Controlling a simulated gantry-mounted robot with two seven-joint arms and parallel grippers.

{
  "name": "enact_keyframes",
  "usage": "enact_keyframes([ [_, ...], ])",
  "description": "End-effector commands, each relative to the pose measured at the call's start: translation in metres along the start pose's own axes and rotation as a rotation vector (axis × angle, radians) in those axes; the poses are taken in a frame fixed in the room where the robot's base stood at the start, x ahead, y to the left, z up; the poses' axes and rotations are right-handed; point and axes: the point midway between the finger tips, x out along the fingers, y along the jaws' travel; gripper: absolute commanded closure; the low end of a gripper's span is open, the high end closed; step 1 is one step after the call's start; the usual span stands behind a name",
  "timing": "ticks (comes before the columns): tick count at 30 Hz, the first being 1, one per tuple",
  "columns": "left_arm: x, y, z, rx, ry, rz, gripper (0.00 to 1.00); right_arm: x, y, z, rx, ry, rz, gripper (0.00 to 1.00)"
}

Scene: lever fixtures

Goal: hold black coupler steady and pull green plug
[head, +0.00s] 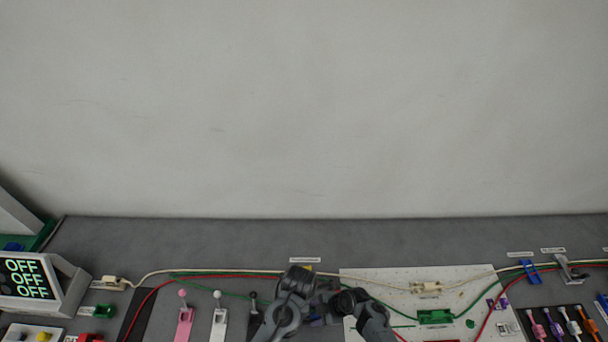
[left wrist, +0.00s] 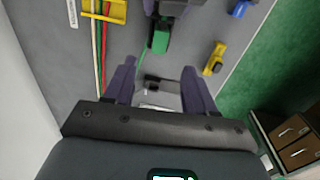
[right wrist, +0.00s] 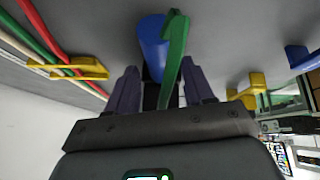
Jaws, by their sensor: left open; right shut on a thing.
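The green plug (left wrist: 158,40) shows in the left wrist view, beyond my left fingertips. It also shows in the right wrist view (right wrist: 175,50), close to my right fingers. The black coupler (right wrist: 150,95) is a dark piece between the right fingers, partly covered by the green plug. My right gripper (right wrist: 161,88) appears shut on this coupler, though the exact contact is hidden. In the head view my arms hide both parts.
A yellow clip (right wrist: 80,70) holds cables along the back, and a yellow block (left wrist: 214,58) sits to one side. A black-knobbed lever (head: 253,300) is beside my left arm. A white board (head: 465,278) lies to the right.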

Motion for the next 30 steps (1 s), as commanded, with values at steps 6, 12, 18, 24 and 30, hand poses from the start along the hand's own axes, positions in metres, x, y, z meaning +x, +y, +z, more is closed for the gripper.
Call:
enact_keyframes([
  [6,0.024,0.000,0.000,0.001,0.000,-0.002,0.45,0.001,-0.001,0.001,0.001,-0.001,-0.001,0.90],
  [12,0.052,0.000,0.000,0.003,0.001,-0.003,0.45,0.001,-0.001,0.001,0.001,-0.001,-0.001,0.90],
  [18,0.079,0.000,0.000,0.004,0.001,-0.002,0.45,0.001,-0.001,0.001,0.001,-0.001,-0.001,0.90],
  [24,0.098,0.001,0.001,0.004,0.000,-0.001,0.45,0.001,-0.001,0.001,0.001,-0.001,-0.001,0.90],
  [30,0.109,0.000,0.001,0.003,-0.001,-0.001,0.45,0.001,-0.001,0.001,0.002,-0.001,-0.001,0.90],
])
